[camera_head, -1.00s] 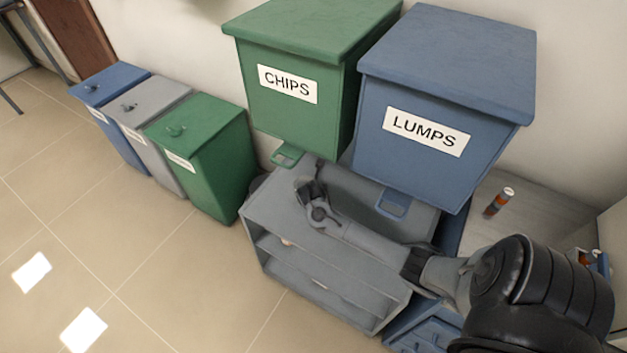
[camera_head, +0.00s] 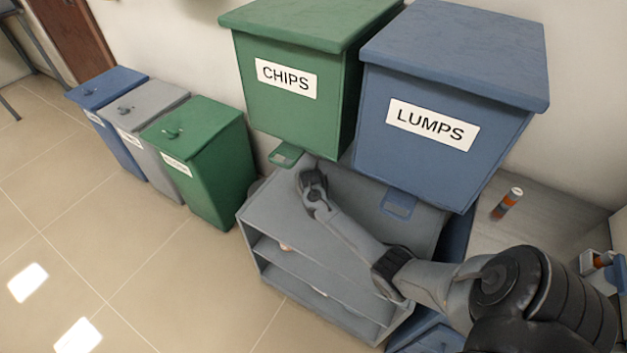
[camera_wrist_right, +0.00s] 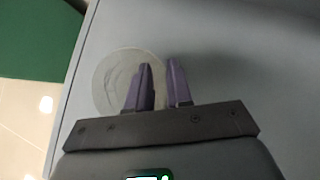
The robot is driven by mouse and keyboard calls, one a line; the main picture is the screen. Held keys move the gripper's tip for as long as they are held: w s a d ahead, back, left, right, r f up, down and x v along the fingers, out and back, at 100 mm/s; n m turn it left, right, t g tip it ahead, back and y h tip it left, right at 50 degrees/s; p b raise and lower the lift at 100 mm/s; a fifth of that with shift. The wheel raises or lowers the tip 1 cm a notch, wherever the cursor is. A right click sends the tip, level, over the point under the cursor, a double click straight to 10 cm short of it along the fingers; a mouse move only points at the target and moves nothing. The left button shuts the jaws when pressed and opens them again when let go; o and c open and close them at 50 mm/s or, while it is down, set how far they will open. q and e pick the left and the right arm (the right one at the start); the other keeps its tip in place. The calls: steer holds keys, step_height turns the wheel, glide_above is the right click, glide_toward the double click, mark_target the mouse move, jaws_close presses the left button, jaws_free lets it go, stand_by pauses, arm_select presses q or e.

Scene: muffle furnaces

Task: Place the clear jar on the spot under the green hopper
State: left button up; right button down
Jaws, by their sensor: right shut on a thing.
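The green hopper (camera_head: 295,125), labelled CHIPS, stands above the back left of a grey shelf unit. My right arm reaches in from the right over the shelf top. Its gripper is near the hopper's underside at the front; the arm hides its fingertips in the head view. In the right wrist view the purple fingers (camera_wrist_right: 160,85) are close together and shut on the rim or wall of the clear jar (camera_wrist_right: 112,82), a faint round outline mostly left of the fingers. The jar is hidden in the head view. I cannot make out a marked spot. My left gripper is out of view.
The blue LUMPS hopper (camera_head: 440,125) stands just right of the green one. The grey shelf unit's top (camera_head: 350,215) is otherwise clear. Blue, grey and green bins (camera_head: 215,170) stand on the floor to the left.

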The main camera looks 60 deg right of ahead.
steer(key=shift+d, duration=0.1)
steer(key=c, duration=1)
jaws_free()
steer(key=shift+r, duration=0.1)
steer(key=p+v, duration=0.4)
steer(key=v, duration=0.3)
steer(key=s+a+f+m+y, duration=0.15)
steer(key=s+a+m, duration=0.3)
steer(key=a, duration=0.65)
steer(key=s+a+m+y, duration=0.3)
steer(key=s+a+m, duration=0.15)
steer(key=a, duration=0.65)
steer(key=s+a+r+m+y, duration=0.1)
steer(key=s+a+r+m, duration=0.3)
steer(key=s+a+m, duration=0.2)
steer(key=s+a+r+m+y, duration=0.2)
steer(key=s+a+r+m, duration=0.2)
steer(key=s+a+m, duration=0.2)
steer(key=s+a, duration=0.2)
steer(key=a, duration=0.1)
steer(key=shift+r+g, duration=0.2)
steer(key=shift+g, duration=0.1)
